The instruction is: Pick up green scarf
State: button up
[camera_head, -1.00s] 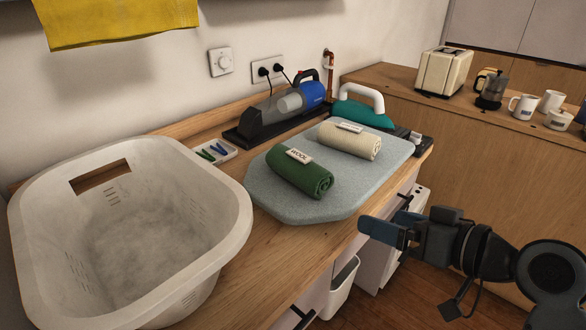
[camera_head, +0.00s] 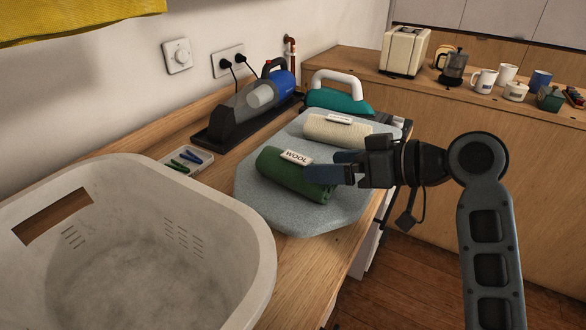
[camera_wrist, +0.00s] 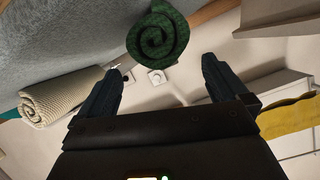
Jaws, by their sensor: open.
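The green scarf (camera_head: 292,174) is a rolled bundle with a white WOOL tag, lying on the grey ironing pad (camera_head: 258,212). My gripper (camera_head: 336,177) is at the scarf's right end in the head view and hides part of that end. In the wrist view, the scarf's spiral end (camera_wrist: 157,36) shows ahead of and between the two fingers. My gripper (camera_wrist: 160,85) is open, with nothing between its fingertips. The cream rolled scarf (camera_head: 337,131), also tagged, lies behind the green one; it shows at the left in the wrist view (camera_wrist: 60,97).
A large white laundry basket (camera_head: 262,250) stands at the left. A toaster (camera_head: 404,50) and several mugs stand on the far counter.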

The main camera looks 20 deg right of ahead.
aim_at(312, 162)
jog(key=x, duration=0.2)
jog(key=p+x, duration=0.1)
jog(key=x, duration=0.2)
jog(key=shift+s+a+f, duration=0.1)
jog(key=shift+s+f, duration=0.1)
jog(key=shift+f, duration=0.05)
jog(key=c, duration=1)
jog(key=shift+c, duration=0.2)
jog(key=shift+r, duration=0.5)
jog(key=r, duration=0.1)
jog(key=d+r, duration=0.1)
jog(key=r, duration=0.1)
jog(key=shift+d+r+b, duration=0.15)
jog(key=shift+r+b, duration=0.2)
jog(key=s+d+r+b, duration=0.1)
jog(key=s+d+r, duration=0.1)
jog(key=d+r, duration=0.4)
jog(key=d, duration=0.4)
